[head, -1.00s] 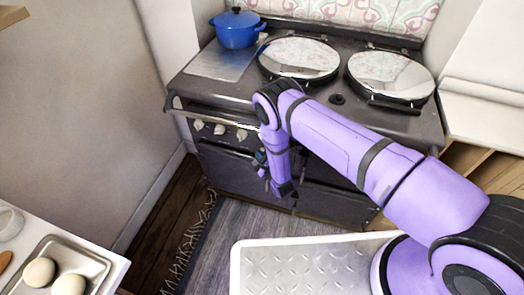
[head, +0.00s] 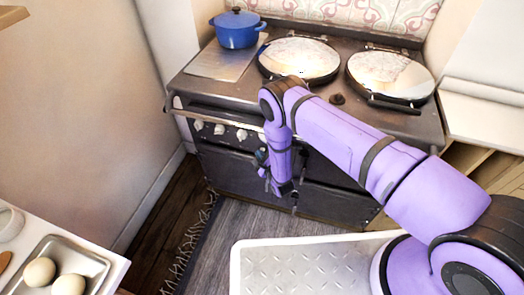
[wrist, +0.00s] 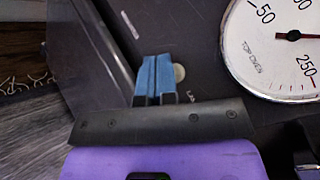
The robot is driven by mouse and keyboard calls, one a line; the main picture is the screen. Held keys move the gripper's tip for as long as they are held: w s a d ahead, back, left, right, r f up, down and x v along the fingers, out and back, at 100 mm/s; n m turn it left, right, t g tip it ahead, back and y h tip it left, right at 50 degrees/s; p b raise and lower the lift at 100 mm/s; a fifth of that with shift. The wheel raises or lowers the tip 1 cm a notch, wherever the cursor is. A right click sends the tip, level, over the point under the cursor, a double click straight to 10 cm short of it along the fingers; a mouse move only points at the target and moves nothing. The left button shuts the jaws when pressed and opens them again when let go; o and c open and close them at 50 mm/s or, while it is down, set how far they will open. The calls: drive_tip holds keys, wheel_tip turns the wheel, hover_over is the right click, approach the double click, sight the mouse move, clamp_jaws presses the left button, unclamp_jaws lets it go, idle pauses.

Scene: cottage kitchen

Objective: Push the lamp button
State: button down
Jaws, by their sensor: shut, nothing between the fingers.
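In the wrist view a small pale round button (wrist: 180,72) sits on the dark stove front, with partly hidden lettering starting "LA" below it. My gripper (wrist: 154,60) has its two blue fingers shut together and empty. The fingertips are at the left side of the button and leave most of it in view; I cannot tell whether they touch it. In the head view my arm reaches down in front of the stove (head: 225,160), and the button is not visible there.
A white "TOP OVEN" dial (wrist: 280,70) lies right of the fingers. In the head view several knobs (head: 220,129) and a rail (head: 215,115) line the stove front. A blue pot (head: 237,33) and two round lids stand on top.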

drive_tip(key=shift+s+a, duration=0.1)
drive_tip(key=shift+s, duration=0.2)
drive_tip(key=s, duration=0.2)
drive_tip(key=s+a, duration=0.2)
drive_tip(key=s, duration=0.1)
drive_tip(key=shift+s, duration=0.3)
idle(0.3)
